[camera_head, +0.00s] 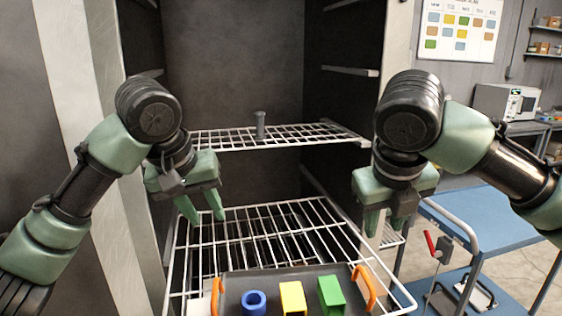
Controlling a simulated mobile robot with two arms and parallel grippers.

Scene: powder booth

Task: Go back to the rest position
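My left gripper (206,219) hangs fingers-down in front of the cabinet, over the left part of the lower wire rack. Its two fingers are apart with nothing between them. My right gripper (386,230) points down at the rack's right side, fingers apart and empty. A dark tray (235,284) with orange handles sits at the near end of the lower wire rack (262,222). It holds a blue hollow part (254,302), a yellow part (292,298) and a green part (331,295). Both grippers are apart from the tray. The tray's near edge is cut off.
An upper wire rack (290,137) bears a grey upright peg (260,125). The cabinet's metal left edge (75,70) stands near my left arm. A blue cart (490,225) with a red-handled item stands at right. A bench with a white device (505,101) is behind.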

